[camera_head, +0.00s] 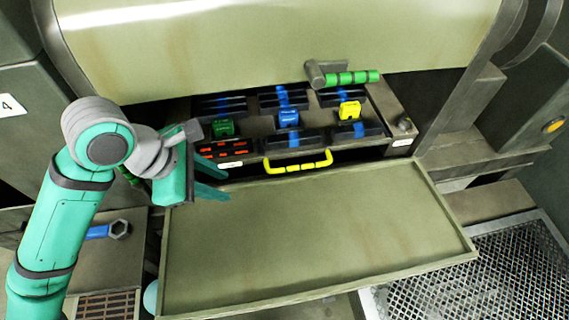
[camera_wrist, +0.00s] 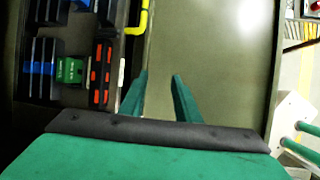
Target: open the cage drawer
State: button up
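The cage drawer (camera_head: 250,149) sits in the machine under the big pale cover, with a yellow bar handle (camera_head: 298,163) on its front. In the wrist view, part of the handle (camera_wrist: 141,18) shows at the top, beyond my fingertips. My gripper (camera_head: 228,187) is left of the handle, over the left back part of the lowered pale panel. Its two fingers (camera_wrist: 159,78) are apart with nothing between them, and they are apart from the handle. The drawer bears dark slotted blocks with green, blue and yellow pieces, and a red-marked grille at its left front.
The lowered panel (camera_head: 320,235) lies flat and bare in front of the drawer. A green-gripped lever (camera_head: 350,77) sits on the cover's lower edge. A blue-handled tool (camera_head: 105,231) lies at left. A metal grating (camera_head: 500,275) is at lower right.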

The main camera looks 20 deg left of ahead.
send_near(279, 169)
notch_tip(279, 169, down, 2)
jog(key=w, duration=0.1)
jog(key=x, duration=0.4)
jog(key=shift+d+r, duration=0.1)
jog(key=shift+d, duration=0.15)
jog(key=shift+w+d+f, duration=0.1)
jog(key=shift+w+f, duration=0.1)
jog(key=shift+f, duration=0.45)
grip_shut()
